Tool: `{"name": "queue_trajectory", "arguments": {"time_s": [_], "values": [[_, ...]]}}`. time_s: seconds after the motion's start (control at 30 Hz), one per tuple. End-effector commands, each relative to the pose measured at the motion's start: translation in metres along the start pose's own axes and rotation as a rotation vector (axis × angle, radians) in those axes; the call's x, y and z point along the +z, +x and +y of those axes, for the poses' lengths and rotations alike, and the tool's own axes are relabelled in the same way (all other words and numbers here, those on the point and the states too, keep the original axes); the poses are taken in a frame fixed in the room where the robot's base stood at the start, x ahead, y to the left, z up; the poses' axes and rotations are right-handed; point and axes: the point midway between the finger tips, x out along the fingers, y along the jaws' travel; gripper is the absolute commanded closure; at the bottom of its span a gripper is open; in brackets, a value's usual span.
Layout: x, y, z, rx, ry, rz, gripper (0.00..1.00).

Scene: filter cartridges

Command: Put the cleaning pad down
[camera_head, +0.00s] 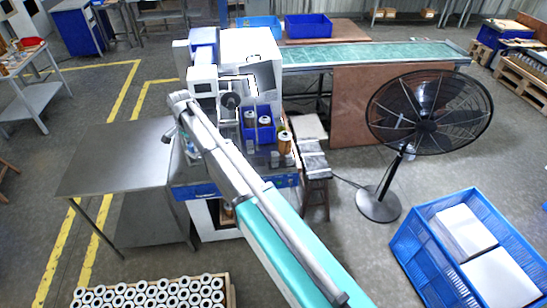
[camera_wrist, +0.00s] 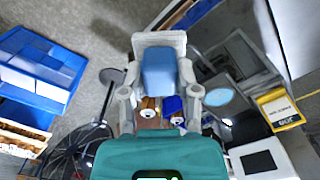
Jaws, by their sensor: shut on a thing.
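My gripper (camera_wrist: 159,45) shows in the wrist view, its grey fingers closed around a blue block-like piece, which I take to be the cleaning pad (camera_wrist: 158,74). The pad sits between the two fingers; its far side is hidden by them. In the head view my arm reaches up to the white machine (camera_head: 250,50), and the fingers and pad cannot be made out there. I cannot tell from these views whether the pad touches a surface.
A blue bin (camera_head: 258,138) with cartridges and an orange-brown cartridge (camera_head: 285,144) stand before the machine. A bare steel table (camera_head: 115,160) is to the left. A black fan (camera_head: 426,124) and a blue crate (camera_head: 425,270) with white stacks are to the right. White cartridges (camera_head: 150,295) fill a box in front.

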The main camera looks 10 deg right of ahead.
Motion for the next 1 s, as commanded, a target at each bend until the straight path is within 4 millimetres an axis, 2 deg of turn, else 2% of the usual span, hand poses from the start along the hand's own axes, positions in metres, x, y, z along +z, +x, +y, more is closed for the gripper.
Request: {"name": "queue_trajectory", "arguments": {"time_s": [0.73,1.0], "values": [[-0.007,0.000,0.003,0.000,0.010,0.000,0.97],[-0.019,0.000,0.009,0.000,0.026,0.000,0.97]]}}
